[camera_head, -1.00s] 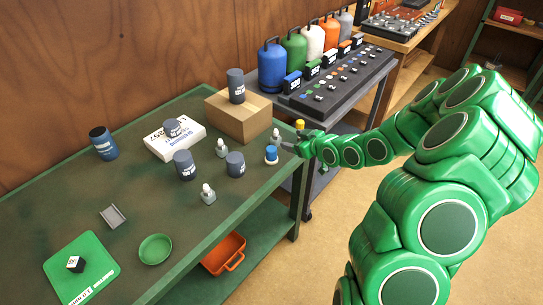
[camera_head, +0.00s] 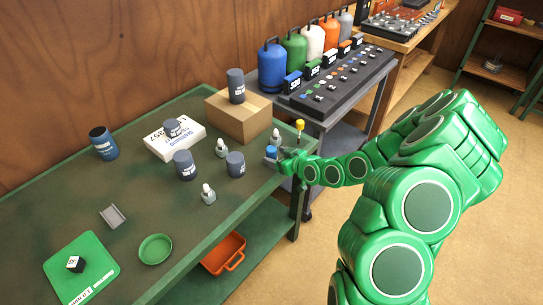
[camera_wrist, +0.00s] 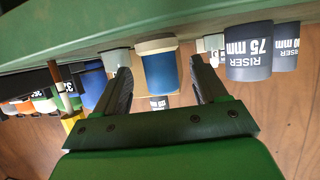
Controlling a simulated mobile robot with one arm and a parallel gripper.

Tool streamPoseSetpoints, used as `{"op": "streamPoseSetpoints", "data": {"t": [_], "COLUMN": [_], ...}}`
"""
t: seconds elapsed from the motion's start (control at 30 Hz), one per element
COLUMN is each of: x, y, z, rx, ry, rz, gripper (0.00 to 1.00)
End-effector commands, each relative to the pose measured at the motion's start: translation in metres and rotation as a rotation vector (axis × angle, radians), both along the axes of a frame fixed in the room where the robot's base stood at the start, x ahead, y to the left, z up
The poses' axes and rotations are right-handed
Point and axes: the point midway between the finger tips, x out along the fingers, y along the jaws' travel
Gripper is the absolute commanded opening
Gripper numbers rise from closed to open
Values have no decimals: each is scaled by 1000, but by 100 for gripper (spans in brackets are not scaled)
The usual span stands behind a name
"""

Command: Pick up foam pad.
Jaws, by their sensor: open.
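A small blue cylinder (camera_head: 271,152) with a pale band at one end stands near the right edge of the green table. It is the piece at my gripper; no label on it can be read, so I cannot confirm that it is the foam pad. In the wrist view the blue cylinder (camera_wrist: 162,75) lies between my two dark fingers, with a gap on each side. My gripper (camera_wrist: 160,68) is open around it. In the head view my gripper (camera_head: 279,160) is low at the table edge and partly hides the cylinder.
Small grey-white bottles (camera_head: 276,136) stand close behind and left of my gripper. Grey risers (camera_head: 235,164) and a cardboard box (camera_head: 238,117) are further left and back. A green mat (camera_head: 82,268) and green dish (camera_head: 155,248) lie at front left.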

Motion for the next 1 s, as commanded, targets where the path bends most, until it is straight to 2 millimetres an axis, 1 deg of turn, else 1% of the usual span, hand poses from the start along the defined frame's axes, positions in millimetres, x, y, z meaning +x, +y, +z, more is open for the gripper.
{"op": "streamPoseSetpoints", "data": {"t": [0.17, 0.7, 1.0], "x": [5, 34, 40], "y": [4, 27, 30], "z": [-2, -16, -19], "rx": [0, 0, -2], "ry": [0, 1, 1], "rz": [1, 1, -1], "gripper": [72, 72, 72]}}
